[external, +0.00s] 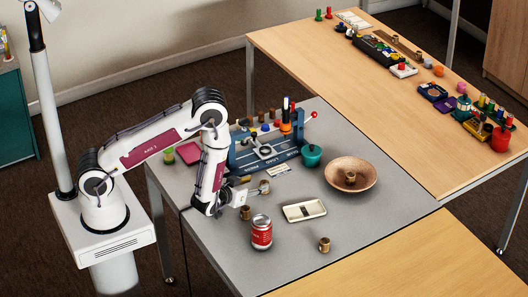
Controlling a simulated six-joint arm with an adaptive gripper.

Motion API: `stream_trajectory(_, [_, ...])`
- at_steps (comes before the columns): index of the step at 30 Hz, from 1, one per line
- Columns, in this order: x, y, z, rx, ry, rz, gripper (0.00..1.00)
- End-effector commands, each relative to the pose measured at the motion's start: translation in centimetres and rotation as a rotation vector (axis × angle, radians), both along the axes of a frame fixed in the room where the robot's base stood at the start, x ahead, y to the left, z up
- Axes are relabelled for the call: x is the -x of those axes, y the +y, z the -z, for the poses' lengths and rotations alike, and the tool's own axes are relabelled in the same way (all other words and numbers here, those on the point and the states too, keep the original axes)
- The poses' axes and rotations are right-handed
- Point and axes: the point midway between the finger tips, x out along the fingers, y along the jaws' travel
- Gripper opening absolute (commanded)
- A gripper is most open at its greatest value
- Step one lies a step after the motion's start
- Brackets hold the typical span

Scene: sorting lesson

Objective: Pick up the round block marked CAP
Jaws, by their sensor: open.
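Small round brass-brown blocks show in the external view. One block (324,245) stands on the grey table at the front right. Another block (245,212) stands just below my gripper in the picture, beside the red can. A third block (350,179) sits inside the wide brown bowl (334,167). No lettering is readable at this size, so I cannot tell which one is marked CAP. My gripper (265,187) is open and points to the right, low over the table. Nothing shows between its fingers.
A red can (261,231) and a cream tray (304,211) stand in front of my gripper. A teal pot (311,155) and a blue fixture (262,153) stand behind. A wooden table (330,50) holds several items. The front of the grey table is mostly clear.

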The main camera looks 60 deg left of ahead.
Motion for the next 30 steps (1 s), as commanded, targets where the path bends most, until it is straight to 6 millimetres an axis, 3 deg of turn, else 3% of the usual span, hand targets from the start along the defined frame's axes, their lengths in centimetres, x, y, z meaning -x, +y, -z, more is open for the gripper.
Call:
stream_trajectory(17, [-0.9,0.3,0.4,0.0,0.0,0.0,0.43])
stream_trajectory(30, [-4.3,1.1,2.3,0.0,0.0,-0.002,0.43])
